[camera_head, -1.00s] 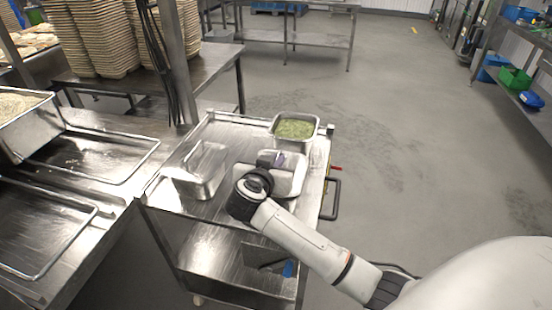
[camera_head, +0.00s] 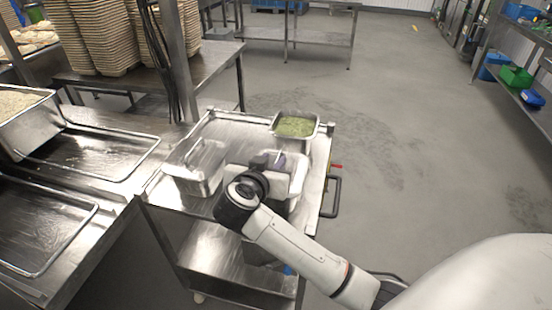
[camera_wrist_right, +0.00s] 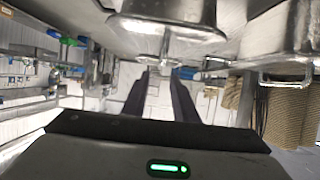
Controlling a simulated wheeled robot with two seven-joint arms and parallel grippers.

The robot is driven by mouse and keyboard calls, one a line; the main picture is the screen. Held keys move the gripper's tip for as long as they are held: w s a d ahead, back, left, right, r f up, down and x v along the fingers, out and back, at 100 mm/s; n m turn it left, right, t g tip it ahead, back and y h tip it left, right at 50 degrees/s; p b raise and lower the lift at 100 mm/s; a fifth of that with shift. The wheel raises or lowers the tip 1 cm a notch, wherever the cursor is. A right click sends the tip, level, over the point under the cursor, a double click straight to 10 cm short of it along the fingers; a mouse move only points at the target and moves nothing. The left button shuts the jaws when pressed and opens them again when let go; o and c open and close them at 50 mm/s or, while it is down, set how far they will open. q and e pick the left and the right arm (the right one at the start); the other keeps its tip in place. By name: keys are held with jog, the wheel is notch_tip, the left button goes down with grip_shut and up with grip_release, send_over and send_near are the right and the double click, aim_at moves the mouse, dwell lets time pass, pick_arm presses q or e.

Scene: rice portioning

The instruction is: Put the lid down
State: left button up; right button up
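The metal lid (camera_wrist_right: 165,24) shows at the top of the right wrist view, with its handle between my fingertips. My right gripper (camera_wrist_right: 160,75) appears shut on that handle, with a narrow gap between the fingers. In the head view my right gripper (camera_head: 266,160) is over the cart, and the wrist hides most of the lid. The pale edge of the lid (camera_head: 232,172) shows left of the wrist. A pale pan (camera_head: 299,172) shows just right of the gripper. I cannot tell whether the lid touches anything below. My left gripper is out of view.
The steel cart (camera_head: 230,127) also bears an empty metal container (camera_head: 198,180) at left and a pan of green food (camera_head: 297,127) behind. Bare cart top lies at the back left. A steel counter with trays (camera_head: 105,150) adjoins on the left.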

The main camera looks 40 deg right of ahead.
jog(key=s+a+r+t+h, duration=0.1)
jog(key=s+a+r+t, duration=0.45)
jog(key=r+t, duration=0.3)
jog(key=s+a+f+n+t+y, duration=0.1)
jog(key=a+f+n+t+y, duration=0.35)
jog(key=a+n+y, duration=0.45)
jog(key=s+a+f+n+g+y, duration=0.1)
jog(key=s+a+f+g+y, duration=0.15)
jog(key=f, duration=0.45)
jog(key=s+a+f+n+g+y, duration=0.1)
jog(key=s+f+g+y, duration=0.1)
jog(key=s+f+g, duration=0.3)
jog(key=s+a+f+n+g+y, duration=0.1)
jog(key=s+f+y, duration=0.15)
jog(key=f, duration=0.55)
jog(key=s+d+f+g+h, duration=0.2)
jog(key=s+f+g, duration=0.3)
jog(key=s+f, duration=0.4)
jog(key=shift+d+f, duration=0.5)
jog(key=shift+d, duration=0.35)
